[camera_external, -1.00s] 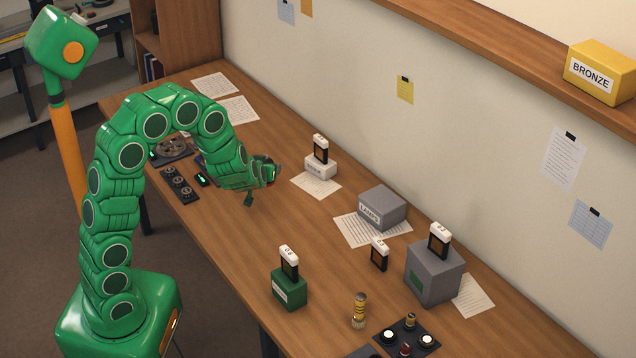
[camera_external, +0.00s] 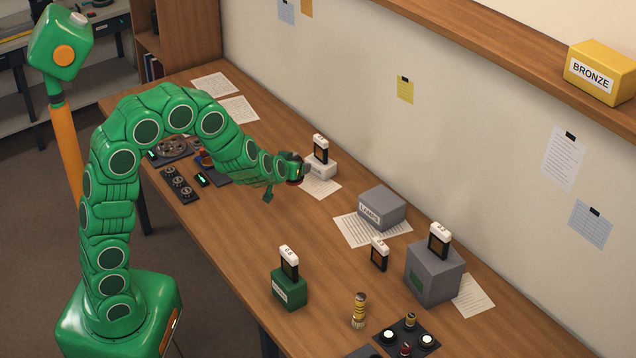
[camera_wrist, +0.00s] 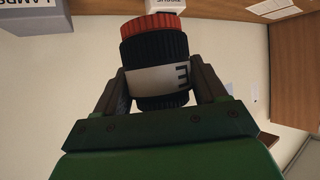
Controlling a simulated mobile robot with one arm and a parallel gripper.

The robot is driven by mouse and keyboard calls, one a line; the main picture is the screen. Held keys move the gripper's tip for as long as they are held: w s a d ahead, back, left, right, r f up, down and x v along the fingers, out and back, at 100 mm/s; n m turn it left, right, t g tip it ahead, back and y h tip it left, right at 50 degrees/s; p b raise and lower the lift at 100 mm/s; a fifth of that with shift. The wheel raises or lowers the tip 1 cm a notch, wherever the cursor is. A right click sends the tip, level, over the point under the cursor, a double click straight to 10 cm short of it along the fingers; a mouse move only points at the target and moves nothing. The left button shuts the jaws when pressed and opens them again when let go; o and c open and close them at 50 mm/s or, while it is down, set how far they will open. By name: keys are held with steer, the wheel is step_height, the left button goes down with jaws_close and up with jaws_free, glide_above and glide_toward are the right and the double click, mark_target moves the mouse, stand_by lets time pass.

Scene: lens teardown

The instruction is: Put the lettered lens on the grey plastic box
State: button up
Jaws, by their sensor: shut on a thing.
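My gripper (camera_wrist: 158,88) is shut on the lettered lens (camera_wrist: 155,55), a black ribbed barrel with a red ring and a pale band bearing a letter like E. In the external view my gripper (camera_external: 300,170) is above the table, near the white box; the lens is mostly hidden there. One grey box labelled LAMPS (camera_external: 381,212) stands at mid-table with nothing on its top. A taller grey box (camera_external: 434,278) with a green label stands farther right and bears a black-and-white device. Which one is plastic I cannot tell.
A white box (camera_external: 318,168) with a device on top stands close to my gripper. A green box (camera_external: 289,292) with a device, a loose device (camera_external: 379,254) and a brass cylinder (camera_external: 359,310) stand nearer the front right.

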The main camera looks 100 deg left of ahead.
steer(key=w+d+r+m+t+h, duration=0.1)
steer(key=w+d+r+m+t, duration=0.15)
steer(key=w, duration=0.55)
steer(key=w+d+r+m+t, duration=0.1)
steer(key=w+r, duration=0.2)
steer(key=w, duration=0.5)
glide_above(384, 199)
steer(key=shift+d+f, duration=0.1)
steer(key=shift+f, duration=6.6)
steer(key=shift+f, duration=0.4)
steer(key=shift+f, duration=0.35)
steer(key=o, duration=1.5)
